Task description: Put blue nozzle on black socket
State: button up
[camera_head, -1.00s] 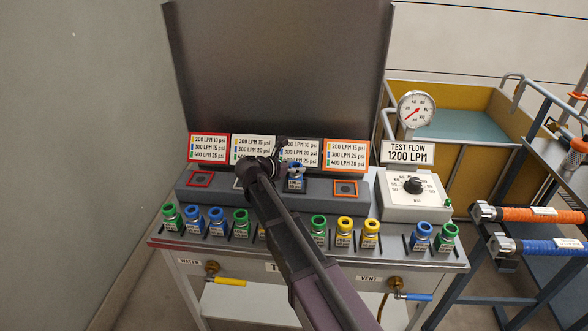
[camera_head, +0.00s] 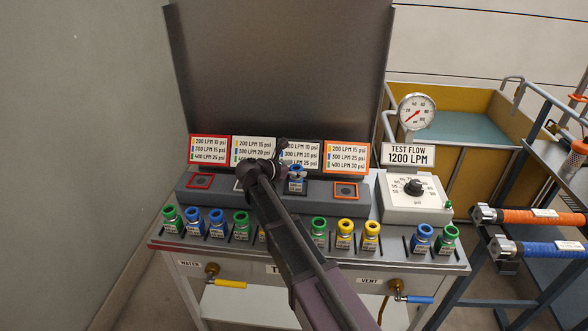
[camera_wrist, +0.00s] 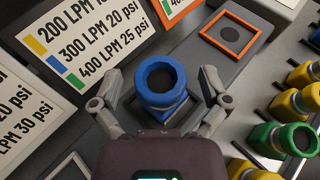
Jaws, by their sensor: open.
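A blue nozzle (camera_head: 297,182) with a label stands on the grey socket block, in front of the black-framed sign (camera_head: 299,153). In the wrist view the same blue nozzle (camera_wrist: 160,82) stands between the two fingers of my gripper (camera_wrist: 158,92). The fingers are spread on either side of it, open. In the head view my gripper (camera_head: 288,163) is at the block, partly hidden by my own arm.
A row of green, blue and yellow nozzles lines the bench front, including a yellow one (camera_head: 372,233). The orange-framed socket (camera_head: 346,190) and red-framed socket (camera_head: 199,181) look empty. The test flow box (camera_head: 413,192) stands at the right. Signs rise close behind the block.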

jog(key=p+v, duration=0.4)
jog(key=v, duration=0.8)
dwell(0.4)
jog(key=shift+s, duration=0.1)
